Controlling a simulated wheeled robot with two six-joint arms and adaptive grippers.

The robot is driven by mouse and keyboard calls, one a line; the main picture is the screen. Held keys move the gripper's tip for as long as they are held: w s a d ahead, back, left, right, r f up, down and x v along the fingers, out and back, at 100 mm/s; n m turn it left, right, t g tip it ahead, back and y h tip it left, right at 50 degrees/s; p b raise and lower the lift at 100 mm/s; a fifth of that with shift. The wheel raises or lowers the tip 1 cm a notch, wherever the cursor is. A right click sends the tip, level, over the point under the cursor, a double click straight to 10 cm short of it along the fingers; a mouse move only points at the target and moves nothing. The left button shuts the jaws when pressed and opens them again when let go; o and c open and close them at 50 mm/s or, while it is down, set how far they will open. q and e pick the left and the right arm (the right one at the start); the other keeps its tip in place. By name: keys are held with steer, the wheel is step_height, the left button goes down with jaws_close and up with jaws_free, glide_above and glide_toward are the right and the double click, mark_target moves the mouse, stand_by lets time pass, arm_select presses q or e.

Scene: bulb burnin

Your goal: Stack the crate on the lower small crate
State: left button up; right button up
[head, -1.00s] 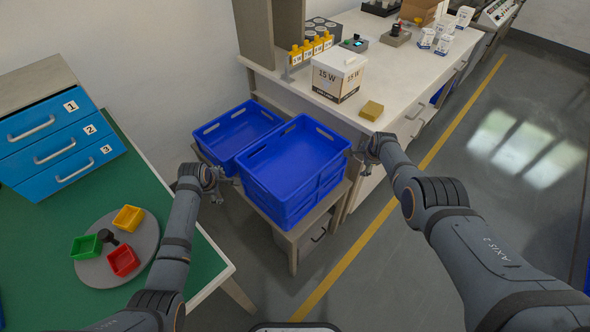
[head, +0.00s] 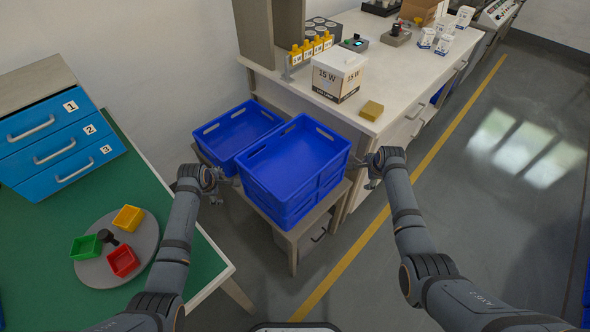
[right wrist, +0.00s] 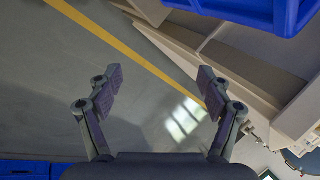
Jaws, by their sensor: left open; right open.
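A tall blue crate (head: 300,150), which looks like two crates stacked, stands at the right on a low wooden stand (head: 293,240). A lower blue crate (head: 225,140) sits beside it to the left on the same stand. My left gripper (head: 222,185) is open near the front left side of the tall crate. My right gripper (head: 366,170) is open just off the tall crate's right side; whether it touches cannot be told. In the right wrist view, my open right gripper (right wrist: 160,85) has nothing between its fingers, and a blue crate (right wrist: 250,10) shows at the top right.
The white bench (head: 390,95) behind holds a 15 W box (head: 338,76) and a yellow block (head: 371,110) near its edge. The green table (head: 60,225) at left carries a round tray (head: 90,270) with small bins. Floor at right is clear.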

steer(key=s, duration=0.6)
stand_by(0.4)
